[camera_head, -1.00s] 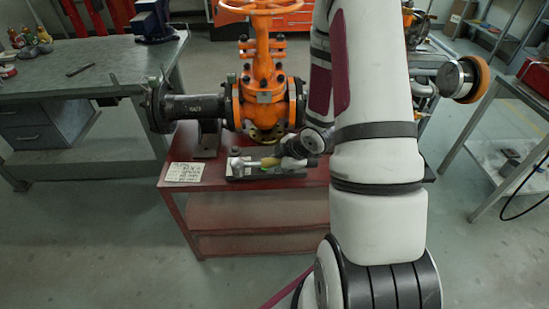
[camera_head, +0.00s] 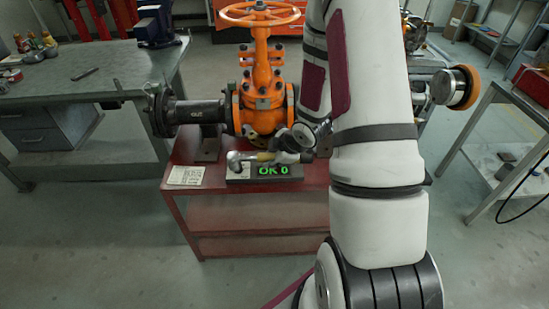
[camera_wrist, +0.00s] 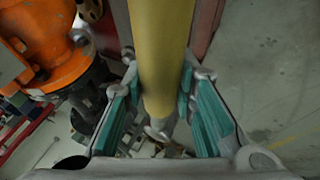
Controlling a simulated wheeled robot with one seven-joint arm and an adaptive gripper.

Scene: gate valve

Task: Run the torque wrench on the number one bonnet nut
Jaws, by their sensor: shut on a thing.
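The torque wrench shows its yellow handle (camera_wrist: 160,50) in the wrist view, running between the teal pads of my gripper (camera_wrist: 163,112). I cannot tell which nut is number one.
A display (camera_head: 273,170) on the stand reads "OK 0" in green. A written card (camera_head: 186,175) lies left on the red bench (camera_head: 260,205). A black pipe (camera_head: 195,111) joins the valve's left flange. A grey workbench (camera_head: 90,85) stands left.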

